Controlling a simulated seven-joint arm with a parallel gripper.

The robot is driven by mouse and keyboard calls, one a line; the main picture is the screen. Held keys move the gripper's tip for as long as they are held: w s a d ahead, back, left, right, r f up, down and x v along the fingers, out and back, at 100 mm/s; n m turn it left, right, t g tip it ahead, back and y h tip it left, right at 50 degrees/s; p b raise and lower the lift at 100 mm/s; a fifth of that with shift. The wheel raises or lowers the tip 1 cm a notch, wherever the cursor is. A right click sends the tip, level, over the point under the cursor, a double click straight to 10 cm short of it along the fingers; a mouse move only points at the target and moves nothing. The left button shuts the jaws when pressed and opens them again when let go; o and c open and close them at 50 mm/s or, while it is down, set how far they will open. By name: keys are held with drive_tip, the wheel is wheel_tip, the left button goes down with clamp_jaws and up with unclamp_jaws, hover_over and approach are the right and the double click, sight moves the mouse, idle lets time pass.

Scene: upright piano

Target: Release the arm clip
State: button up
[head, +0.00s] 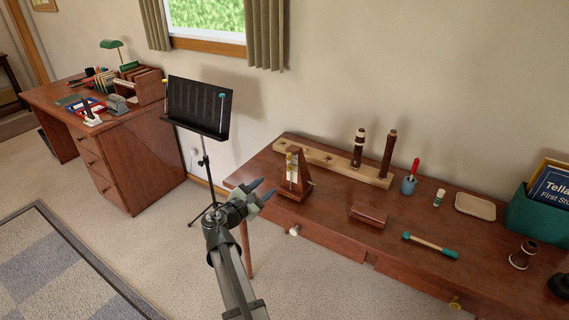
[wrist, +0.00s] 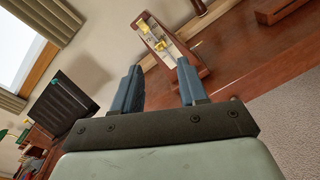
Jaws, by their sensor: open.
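A wooden metronome (head: 304,187) with a pale front stands at the left end of the brown desk. It also shows beyond my fingers in the wrist view (wrist: 187,52), tilted in the picture. Small yellow parts (wrist: 143,26) sit near the top and on the middle of its pale face; I cannot tell for sure which is the arm clip or how it is fastened. My gripper (head: 263,190) is open and empty, left of the metronome and apart from it. Its two blue fingers (wrist: 158,70) point toward the metronome's face.
On the desk (head: 335,215), a wooden rack (head: 320,158) with upright dark pieces stands behind the metronome, and a brown box (head: 369,215) lies to its right. A black music stand (head: 198,106) stands left of the desk. Open floor lies in front.

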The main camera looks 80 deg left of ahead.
drive_tip(key=r+n+y, duration=0.1)
drive_tip(key=n, duration=0.5)
approach(289, 156)
drive_tip(key=x, duration=0.6)
drive_tip(key=shift+w+a+f, duration=0.2)
drive_tip(key=shift+w+f, duration=0.1)
drive_tip(key=shift+w, duration=0.05)
drive_tip(key=shift+c, duration=0.3)
clamp_jaws()
